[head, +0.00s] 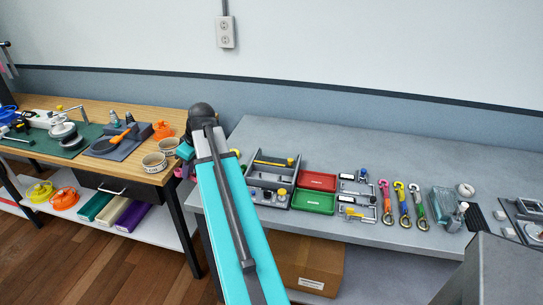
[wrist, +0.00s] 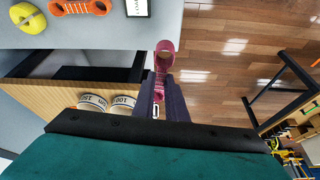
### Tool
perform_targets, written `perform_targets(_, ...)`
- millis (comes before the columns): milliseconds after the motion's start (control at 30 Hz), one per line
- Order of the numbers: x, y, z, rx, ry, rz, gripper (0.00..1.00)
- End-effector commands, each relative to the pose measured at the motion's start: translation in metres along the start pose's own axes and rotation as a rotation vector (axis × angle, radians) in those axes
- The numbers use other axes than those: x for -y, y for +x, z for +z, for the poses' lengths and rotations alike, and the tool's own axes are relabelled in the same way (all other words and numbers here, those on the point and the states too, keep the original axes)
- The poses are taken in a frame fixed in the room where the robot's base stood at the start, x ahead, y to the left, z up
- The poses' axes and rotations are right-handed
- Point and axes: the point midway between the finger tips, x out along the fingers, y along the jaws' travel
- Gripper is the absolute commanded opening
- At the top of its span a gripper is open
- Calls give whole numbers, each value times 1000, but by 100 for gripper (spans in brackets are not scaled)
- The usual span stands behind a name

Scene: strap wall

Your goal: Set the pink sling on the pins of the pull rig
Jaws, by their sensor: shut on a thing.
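The pink sling (wrist: 166,48) is in my gripper (wrist: 161,80) in the wrist view. Its near part is between the two dark fingers, and a round looped end sticks out beyond the tips, over the gap beside the grey bench's edge. In the head view only a small bit of pink (head: 189,171) shows left of my arm, between the two benches. My arm hides most of the gripper there. I cannot pick out the pull rig or its pins for certain in either view.
A wooden bench (head: 75,105) with tools and tape rolls (head: 154,162) stands left. A grey bench (head: 330,145) holds a sectioned tray (head: 272,172), red (head: 318,180) and green bins (head: 314,200), and hooks (head: 404,203). Orange (wrist: 80,7) and yellow slings (wrist: 27,17) lie near the grey bench's edge.

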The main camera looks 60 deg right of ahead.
Motion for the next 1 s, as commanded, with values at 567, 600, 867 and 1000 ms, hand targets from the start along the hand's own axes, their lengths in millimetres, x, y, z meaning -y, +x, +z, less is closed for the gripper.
perform_targets(567, -123, -37, 115, 0, -64, -28, 0)
perform_targets(600, -131, -40, 124, 0, -69, -30, 0)
perform_targets(867, -172, -59, 186, 0, -96, -41, 0)
perform_targets(1000, -184, -65, 208, -1, -108, -46, 0)
